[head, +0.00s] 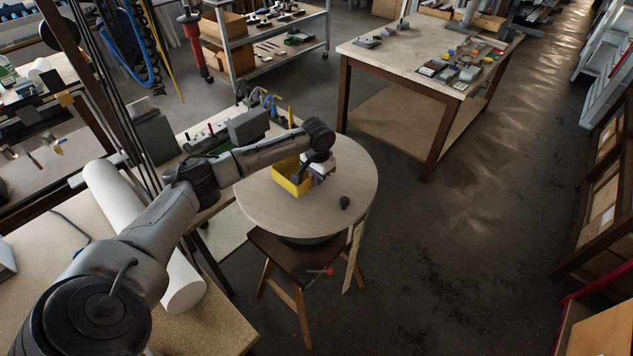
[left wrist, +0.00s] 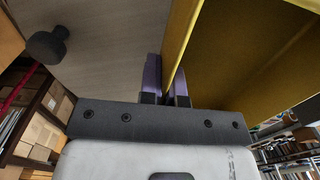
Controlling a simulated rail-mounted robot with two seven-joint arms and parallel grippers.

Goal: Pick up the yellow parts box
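The yellow parts box (head: 288,180) is at the round wooden table's left side in the head view, partly hidden behind my left arm and gripper. I cannot tell whether it rests on the tabletop or is slightly raised. My left gripper (head: 308,180) is at the box's right side. In the left wrist view, the two purple-grey fingers of the left gripper (left wrist: 168,85) stand close together, one on each side of a wall of the yellow box (left wrist: 240,60), and appear shut on it. My right gripper is not in view.
The round table (head: 275,215) has a small dark knob-like object (head: 345,202) at its right; the knob also shows in the left wrist view (left wrist: 47,44). A workbench (head: 225,335) with a white roll (head: 140,230) lies at left. Floor at right is clear.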

